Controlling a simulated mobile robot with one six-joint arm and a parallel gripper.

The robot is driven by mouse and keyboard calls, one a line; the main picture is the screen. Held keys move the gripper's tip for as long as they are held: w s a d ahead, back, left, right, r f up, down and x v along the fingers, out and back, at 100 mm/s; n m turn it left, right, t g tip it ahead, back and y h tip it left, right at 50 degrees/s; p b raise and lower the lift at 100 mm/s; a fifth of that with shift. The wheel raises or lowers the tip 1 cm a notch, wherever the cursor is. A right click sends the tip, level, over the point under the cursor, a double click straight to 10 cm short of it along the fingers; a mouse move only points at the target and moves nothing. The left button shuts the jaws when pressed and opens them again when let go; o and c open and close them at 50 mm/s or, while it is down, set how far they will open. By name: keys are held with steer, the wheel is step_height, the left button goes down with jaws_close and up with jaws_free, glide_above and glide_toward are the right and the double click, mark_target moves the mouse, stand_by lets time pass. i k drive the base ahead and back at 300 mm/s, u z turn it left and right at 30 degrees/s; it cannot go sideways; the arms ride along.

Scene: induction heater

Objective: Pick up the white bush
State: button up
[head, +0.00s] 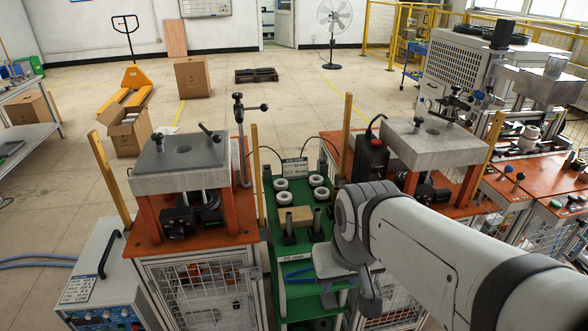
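Several white ring-shaped bushes with dark centres stand on the top of a narrow green rack (268,213) in the middle of the head view. One white bush (281,184) is at the back left and another white bush (283,198) is in front of it. A third white bush (315,180) is at the back right, with one more white bush (321,194) in front of it. My arm comes in from the lower right, and its wrist is over the right front side of the rack. My gripper's fingers cannot be made out; the wrist seems to hide them.
A tan block (295,215) and dark upright cylinders sit in front of the bushes. A left press-like machine (180,160) and a right one (432,142) flank the rack.

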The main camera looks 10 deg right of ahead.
mark_target(321, 193)
steer(key=z, duration=0.05)
steer(key=i, duration=1)
steer(key=u, duration=0.05)
